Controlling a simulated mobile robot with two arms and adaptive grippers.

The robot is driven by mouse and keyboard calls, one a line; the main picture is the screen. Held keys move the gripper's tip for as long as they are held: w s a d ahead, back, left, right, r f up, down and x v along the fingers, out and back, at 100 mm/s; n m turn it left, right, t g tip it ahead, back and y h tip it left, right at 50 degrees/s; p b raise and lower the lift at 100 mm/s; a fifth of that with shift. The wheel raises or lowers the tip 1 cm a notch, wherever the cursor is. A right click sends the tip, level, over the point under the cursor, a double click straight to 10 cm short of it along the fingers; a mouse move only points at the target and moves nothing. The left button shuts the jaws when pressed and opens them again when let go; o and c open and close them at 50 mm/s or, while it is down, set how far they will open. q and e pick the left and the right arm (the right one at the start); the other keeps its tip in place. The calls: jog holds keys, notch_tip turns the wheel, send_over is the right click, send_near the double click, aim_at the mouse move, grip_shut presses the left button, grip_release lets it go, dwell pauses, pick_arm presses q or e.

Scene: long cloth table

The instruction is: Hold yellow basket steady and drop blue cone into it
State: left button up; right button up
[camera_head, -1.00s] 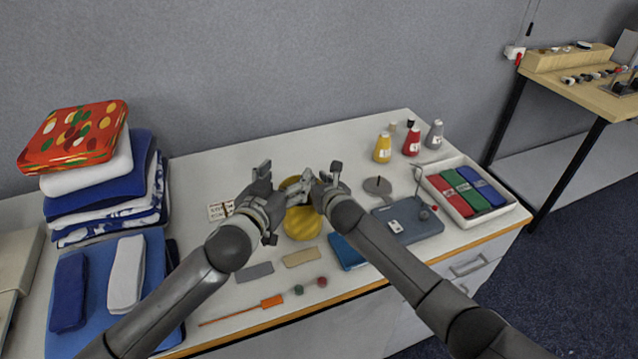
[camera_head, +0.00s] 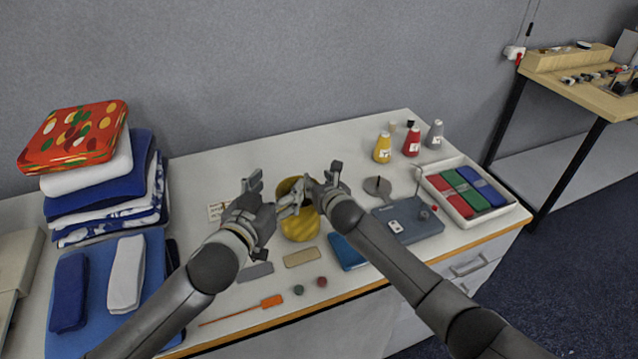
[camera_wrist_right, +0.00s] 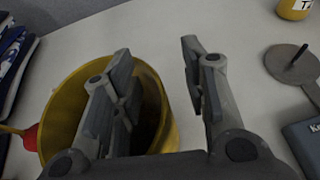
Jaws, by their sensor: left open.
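The yellow basket (camera_head: 300,228) stands upright on the table below my grippers, and its open top shows in the right wrist view (camera_wrist_right: 65,103). My right gripper (camera_head: 320,180) is open at the basket's right side. In the right wrist view its fingers (camera_wrist_right: 158,62) are apart, one over the basket's opening and one outside the rim. My left gripper (camera_head: 274,190) is open at the basket's left side, and no object shows in its jaws. I see no blue cone in either view. Part of the basket's inside is dark and hidden by a finger.
A tray (camera_head: 462,218) with coloured packs is at right. Folded towels (camera_head: 90,185) are stacked at left. A red thing (camera_wrist_right: 29,138) sits left of the basket.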

jog(key=shift+s+f, duration=0.1)
jog(key=shift+s, duration=0.1)
jog(key=v, duration=1.1)
jog(key=shift+s+r, duration=0.25)
jog(key=shift+s, duration=0.05)
